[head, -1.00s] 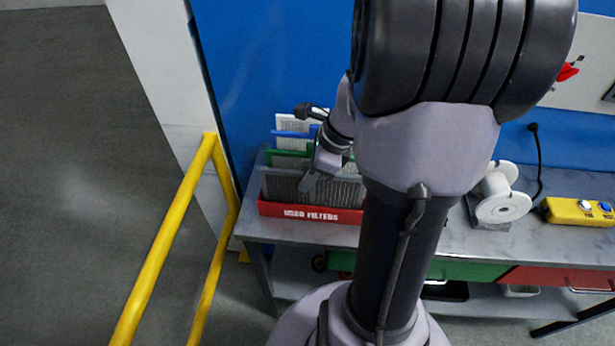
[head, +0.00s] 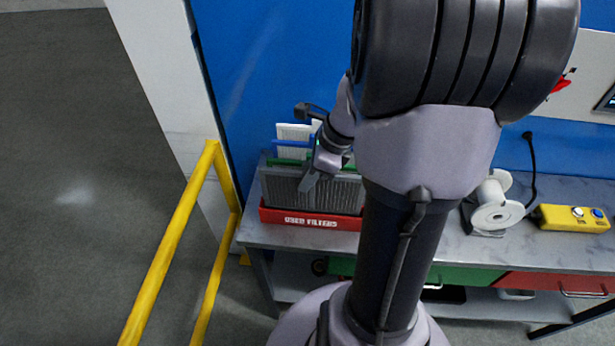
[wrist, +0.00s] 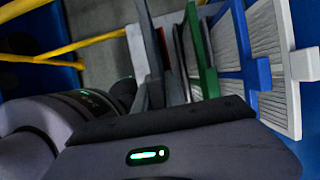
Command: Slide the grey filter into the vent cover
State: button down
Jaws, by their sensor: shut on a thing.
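The grey filter (head: 283,187) stands upright at the front of a red bin (head: 275,216) labelled "USED FILTERS" in the head view. Its right part is hidden behind my arm. My gripper (head: 308,182) points down over the filter's front face and is shut on its upper edge. In the wrist view a grey upright edge (wrist: 143,40) shows by the fingers, but I cannot tell whether it is filter or finger. The vent cover cannot be made out in either view.
Filters with green (head: 287,162), blue (head: 290,143) and white (head: 292,131) frames stand close behind the grey one. A blue wall rises behind the bench. A yellow rail (head: 178,235) stands left. A white spool (head: 497,213) and yellow control box (head: 572,217) lie right.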

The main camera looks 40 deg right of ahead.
aim_at(304, 163)
jog(key=shift+r+p, duration=1.45)
jog(key=shift+r, duration=0.05)
notch_tip(304, 163, up, 4)
jog(key=p, duration=0.4)
jog(key=shift+r, duration=0.15)
dwell(0.4)
